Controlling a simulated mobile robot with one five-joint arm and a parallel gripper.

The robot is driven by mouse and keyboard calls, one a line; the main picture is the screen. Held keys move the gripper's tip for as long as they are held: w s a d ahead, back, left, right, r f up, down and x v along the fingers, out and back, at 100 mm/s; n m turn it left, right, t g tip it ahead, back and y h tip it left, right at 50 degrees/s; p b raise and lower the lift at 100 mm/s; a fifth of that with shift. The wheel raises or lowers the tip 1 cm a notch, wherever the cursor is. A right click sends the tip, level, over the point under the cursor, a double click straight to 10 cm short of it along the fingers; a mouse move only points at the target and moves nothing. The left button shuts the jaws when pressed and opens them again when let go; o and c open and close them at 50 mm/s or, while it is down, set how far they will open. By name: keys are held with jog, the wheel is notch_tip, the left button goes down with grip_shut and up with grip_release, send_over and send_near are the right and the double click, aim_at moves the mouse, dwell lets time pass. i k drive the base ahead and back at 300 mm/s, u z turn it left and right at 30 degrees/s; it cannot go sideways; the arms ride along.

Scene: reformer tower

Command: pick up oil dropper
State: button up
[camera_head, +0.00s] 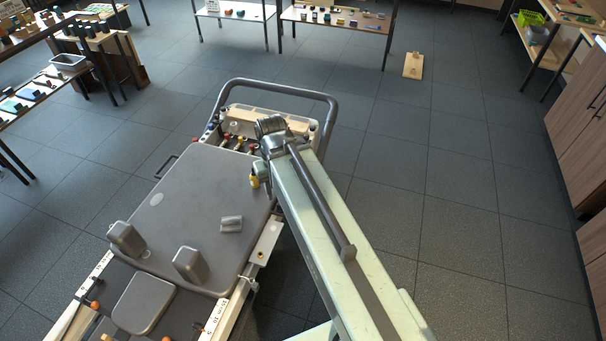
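I cannot pick out an oil dropper for certain. A small yellow item (254,181) shows at the right edge of the reformer's grey carriage, partly behind my arm; it is too small to identify. My pale green arm reaches from the bottom right to a grey joint above the reformer's right side. I cannot make out my gripper's fingers beyond that joint, nor whether they hold anything.
The reformer carriage (185,215) has two shoulder blocks and a small grey piece (231,223) on it. A wooden clipboard (413,66) lies on the floor. Item-laden tables stand at the left and back, cabinets at the right. The floor at right is clear.

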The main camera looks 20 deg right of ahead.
aim_at(254, 181)
jog(key=z, duration=0.75)
jog(key=i, duration=1.1)
jog(key=u, duration=4.6)
